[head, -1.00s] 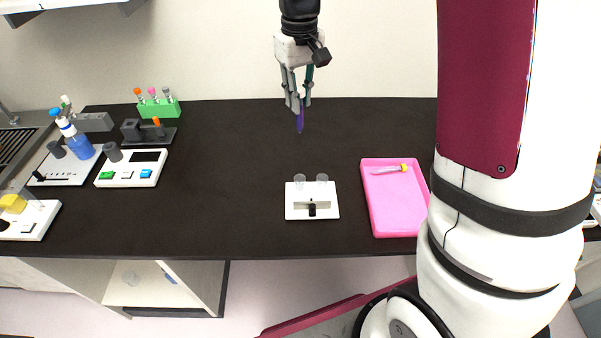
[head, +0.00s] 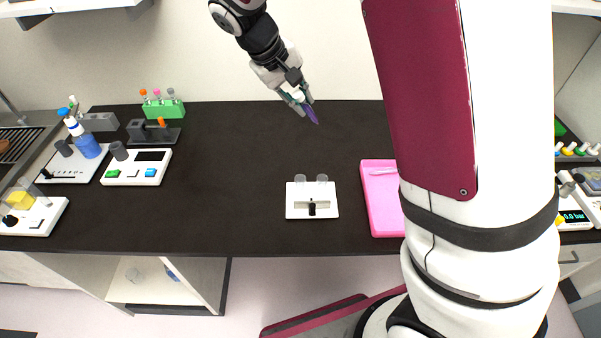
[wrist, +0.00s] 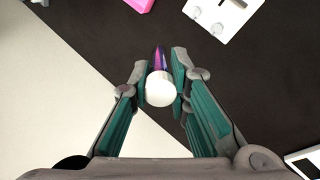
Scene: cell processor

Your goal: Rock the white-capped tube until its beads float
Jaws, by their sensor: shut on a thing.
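My gripper (head: 302,98) is above the back of the dark bench, tilted, with its fingers pointing down and to the right. It is shut on the white-capped tube (head: 311,114), whose purple lower part sticks out past the fingertips. In the wrist view the round white cap (wrist: 160,89) faces the camera between the fingers, with the purple body beyond it. The beads inside are too small to make out, so I cannot tell whether they float or lie settled.
A white stand with two clear cups (head: 312,209) sits mid-bench. A pink tray (head: 381,218) is right of it, partly hidden by my arm. A green rack of capped tubes (head: 164,110) stands at the back left. The bench between is clear.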

